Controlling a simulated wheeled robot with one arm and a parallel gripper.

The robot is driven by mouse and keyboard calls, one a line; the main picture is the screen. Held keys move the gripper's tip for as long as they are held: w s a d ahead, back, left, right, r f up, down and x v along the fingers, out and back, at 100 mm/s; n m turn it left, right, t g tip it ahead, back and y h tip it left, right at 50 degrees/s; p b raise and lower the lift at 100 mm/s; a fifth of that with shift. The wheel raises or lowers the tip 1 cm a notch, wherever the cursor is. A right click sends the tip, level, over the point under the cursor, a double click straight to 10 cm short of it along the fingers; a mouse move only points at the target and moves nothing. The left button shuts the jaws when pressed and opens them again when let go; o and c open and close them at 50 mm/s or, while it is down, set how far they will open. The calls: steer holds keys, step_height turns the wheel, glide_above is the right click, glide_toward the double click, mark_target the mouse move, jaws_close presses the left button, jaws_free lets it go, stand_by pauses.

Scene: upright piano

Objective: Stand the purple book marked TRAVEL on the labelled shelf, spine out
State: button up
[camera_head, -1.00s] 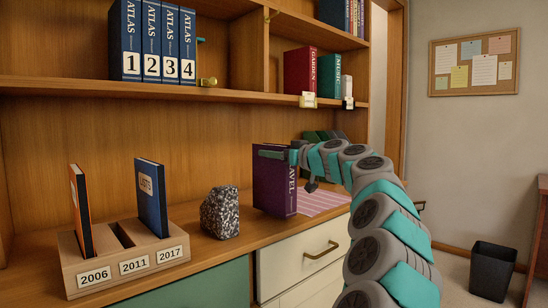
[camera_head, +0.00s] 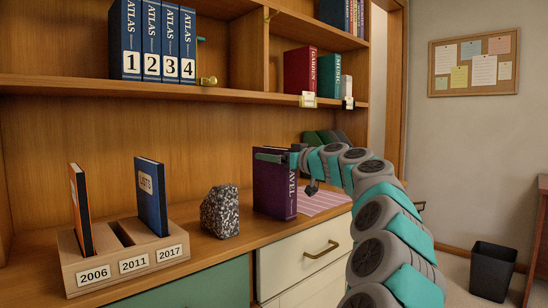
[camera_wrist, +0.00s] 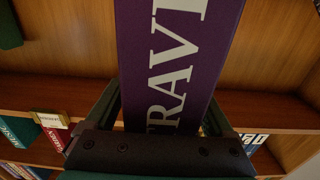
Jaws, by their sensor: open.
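The purple book (camera_head: 275,185) stands upright on the desk top, its spine facing out to the right; "AVEL" shows on the spine. In the wrist view the purple book (camera_wrist: 172,60) fills the middle, with large pale letters. My gripper (camera_head: 276,156) is at the book's upper part, one finger across its near cover. In the wrist view the open fingers of my gripper (camera_wrist: 160,108) lie one on each side of the spine. The middle shelf (camera_head: 330,102) at right holds the red GARDEN book (camera_head: 299,72) and the green MUSIC book (camera_head: 329,76), with small labels on its edge.
A speckled stone block (camera_head: 220,212) stands left of the purple book. A wooden slotted holder (camera_head: 128,262) carries two books. A striped pink mat (camera_head: 322,201) lies to the right.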

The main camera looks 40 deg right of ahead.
steer(key=s+d+b, duration=0.1)
steer(key=s, duration=1.1)
steer(key=shift+r, duration=0.15)
stand_by(0.4)
